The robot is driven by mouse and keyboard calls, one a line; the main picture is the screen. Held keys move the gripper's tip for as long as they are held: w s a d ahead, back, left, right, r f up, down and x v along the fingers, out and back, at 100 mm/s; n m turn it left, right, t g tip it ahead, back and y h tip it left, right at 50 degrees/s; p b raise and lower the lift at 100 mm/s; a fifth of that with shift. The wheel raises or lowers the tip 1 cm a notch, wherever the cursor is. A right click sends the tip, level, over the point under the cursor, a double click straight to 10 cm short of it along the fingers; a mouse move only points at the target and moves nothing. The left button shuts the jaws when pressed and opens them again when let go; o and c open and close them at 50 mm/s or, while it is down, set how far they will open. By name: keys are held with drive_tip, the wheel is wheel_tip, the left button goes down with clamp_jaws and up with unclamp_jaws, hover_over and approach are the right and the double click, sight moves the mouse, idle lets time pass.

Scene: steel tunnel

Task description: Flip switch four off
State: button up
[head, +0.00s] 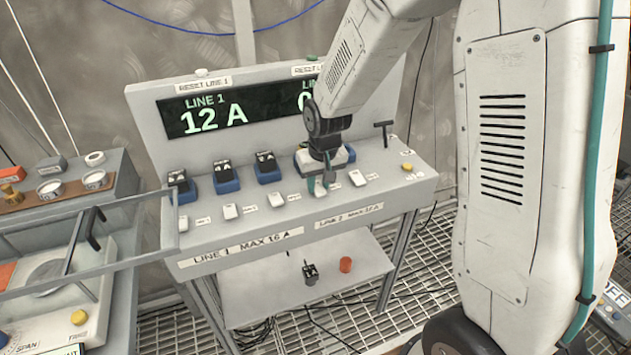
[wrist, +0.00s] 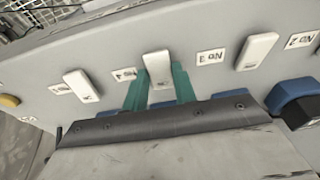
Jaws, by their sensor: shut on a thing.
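Switch four is a white rocker (wrist: 157,62) on the sloped front of the grey console (head: 378,193). My gripper (head: 320,185) reaches down to it from above. In the wrist view its two teal fingers (wrist: 160,80) are shut on the switch, one on each side. The label beside this switch is partly covered by a finger. The head view shows the switch mostly hidden by my gripper. Switch three (wrist: 256,50) and another white switch (wrist: 82,85) flank it, clear of the fingers. I cannot tell which way switch four is tipped.
The display (head: 235,113) reads LINE 1 12 A; the line 2 reading is mostly covered by my arm. Blue plug blocks (head: 225,182) stand behind the switches. A yellow button (head: 407,167) is at the right. A black plug (head: 310,272) and an orange piece (head: 345,264) lie on the lower shelf.

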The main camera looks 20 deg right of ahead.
sight(322, 194)
idle(0.3)
drive_tip(key=o, duration=1)
drive_tip(key=shift+r, duration=0.25)
wheel_tip(322, 194, up, 7)
drive_tip(key=s, duration=0.1)
drive_tip(key=shift+s, duration=0.4)
